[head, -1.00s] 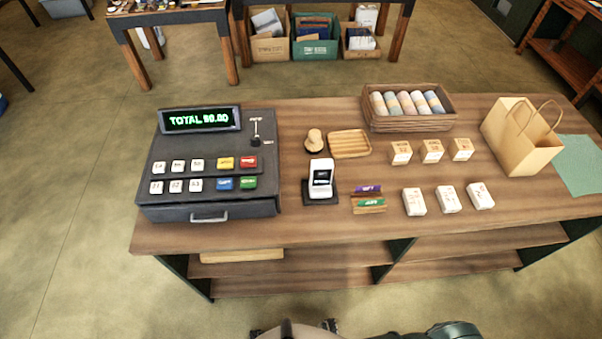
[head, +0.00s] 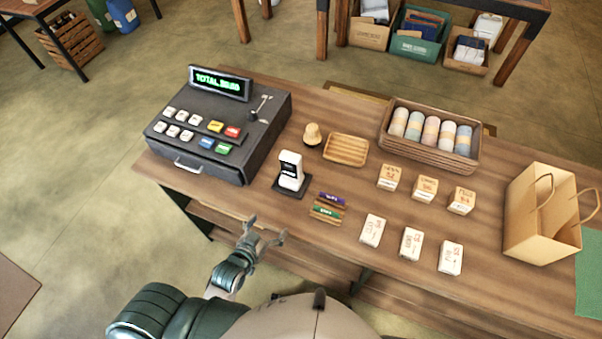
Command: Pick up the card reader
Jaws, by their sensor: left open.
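The card reader (head: 291,170) is a small white device with a dark screen. It stands upright on a dark square base (head: 290,189) on the wooden counter (head: 330,263), just right of the cash register. My left gripper (head: 264,231) is open and empty. In the picture it shows below and slightly left of the card reader, by the counter's front edge, apart from the reader. My right gripper is not in the head view.
The dark cash register (head: 219,125) stands left of the reader. A stamp (head: 312,134) and wooden tray (head: 345,149) are behind it. Small boxes, a basket (head: 430,137) and paper bag (head: 541,218) are further right.

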